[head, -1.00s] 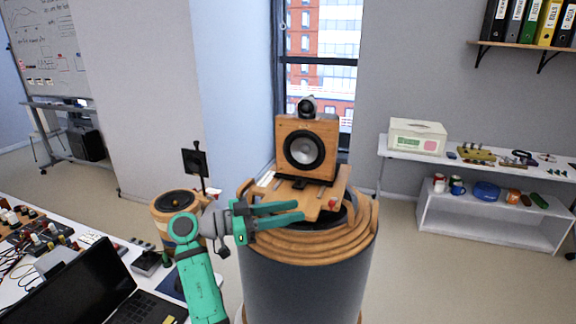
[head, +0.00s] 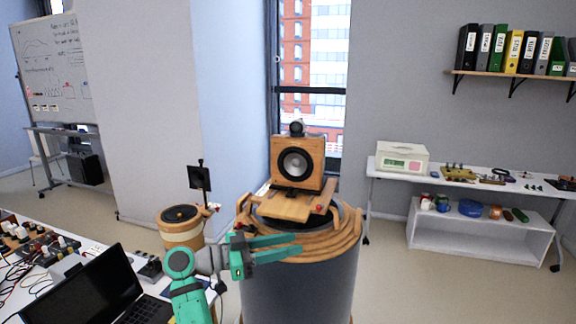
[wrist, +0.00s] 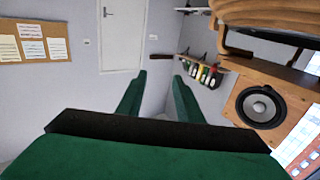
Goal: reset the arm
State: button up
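My green gripper (head: 294,248) is at the end of my arm in the head view, in front of the round wooden-topped stand (head: 318,246). Its two fingers point right and are apart, with nothing between them. In the wrist view the two green fingers (wrist: 157,92) also stand apart with an empty gap. A wooden speaker (head: 295,163) with a dark cone sits on a wooden platform (head: 291,207) on the stand, behind my gripper. The speaker also shows tilted at the right of the wrist view (wrist: 262,107). I cannot tell whether the fingers touch the stand's rim.
A black laptop (head: 82,290) and electronics lie on the white table at lower left. A round wooden drum-like stand (head: 181,229) is left of my gripper. A white shelf table (head: 484,232) with tools stands at right. Floor between it and the stand is clear.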

jog(key=s+d+f+n+t+y, duration=0.1)
jog(key=s+f+n+t+y, duration=0.2)
jog(key=f, duration=0.8)
jog(key=f+n+t+y, duration=0.15)
jog(key=f+n, duration=0.35)
jog(key=f, duration=0.7)
jog(key=s+d+f+n+t+y, duration=0.15)
jog(key=f+n+y, duration=0.25)
jog(key=f, duration=0.7)
jog(key=s+a+f+n+t+y, duration=0.1)
jog(key=s+f+n+y, duration=0.2)
jog(key=s+f, duration=0.65)
jog(key=s+a+f+n+y, duration=0.1)
jog(key=s+y, duration=0.2)
jog(key=s, duration=0.7)
jog(key=s+a+f+y, duration=0.1)
jog(key=s+a+y, duration=0.1)
jog(key=s, duration=0.8)
jog(key=s+d+r+m+t, duration=0.1)
jog(key=s+d+r+t, duration=0.1)
jog(key=s+r, duration=1.2)
jog(key=s, duration=0.2)
jog(key=shift+s+r+m+t+y, duration=0.3)
jog(key=shift+s+t+y, duration=0.05)
jog(key=shift+s+t, duration=0.05)
jog(key=shift+w, duration=0.15)
